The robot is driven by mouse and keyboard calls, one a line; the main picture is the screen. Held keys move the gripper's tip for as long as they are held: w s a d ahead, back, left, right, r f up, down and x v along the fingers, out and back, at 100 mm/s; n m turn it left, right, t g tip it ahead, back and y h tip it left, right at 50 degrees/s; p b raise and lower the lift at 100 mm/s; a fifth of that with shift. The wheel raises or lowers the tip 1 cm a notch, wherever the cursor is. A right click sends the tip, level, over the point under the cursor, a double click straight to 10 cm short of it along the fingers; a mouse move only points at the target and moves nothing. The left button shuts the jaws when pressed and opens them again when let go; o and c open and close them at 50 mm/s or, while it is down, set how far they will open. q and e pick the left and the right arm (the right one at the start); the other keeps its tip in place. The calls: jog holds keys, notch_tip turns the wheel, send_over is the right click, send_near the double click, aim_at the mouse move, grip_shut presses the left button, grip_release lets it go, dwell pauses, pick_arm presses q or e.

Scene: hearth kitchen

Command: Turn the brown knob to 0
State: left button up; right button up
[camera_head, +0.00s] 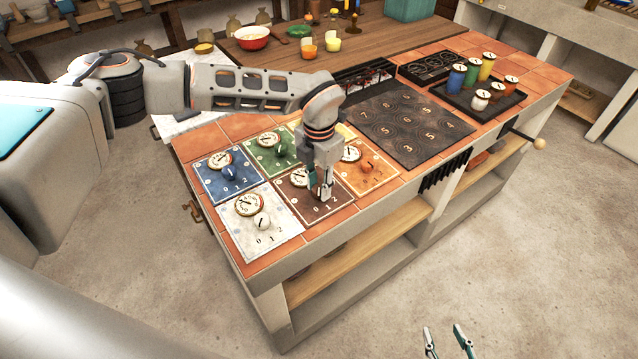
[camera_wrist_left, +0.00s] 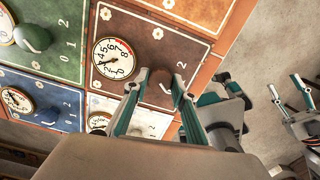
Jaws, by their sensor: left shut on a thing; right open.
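The brown knob (camera_wrist_left: 159,88) sits on the brown panel (camera_wrist_left: 150,45) in the left wrist view. The panel, marked with numbers, also shows in the head view (camera_head: 335,199), where my gripper hides the knob. A round white gauge (camera_wrist_left: 113,58) with a dark needle is beside the knob. My left gripper (camera_head: 322,193) points down at the panel. Its two fingers (camera_wrist_left: 160,77) are shut on the knob, one on each side. The knob's pointing direction is hard to tell. My right gripper (camera_head: 448,341) is open and empty over the floor at the bottom of the head view.
White (camera_head: 278,239), blue (camera_head: 212,186), green (camera_head: 258,151) and orange (camera_head: 385,179) panels with their own knobs surround the brown one. A dark numbered plate (camera_head: 405,125) and a tray of coloured jars (camera_head: 508,103) lie farther right on the tiled counter. The floor in front is clear.

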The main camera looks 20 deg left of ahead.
aim_at(319, 188)
pick_arm(q)
jog(key=shift+m, duration=0.8)
jog(key=o, duration=1.1)
jog(key=shift+r, duration=0.15)
notch_tip(319, 188, up, 12)
jog(key=shift+f, duration=0.15)
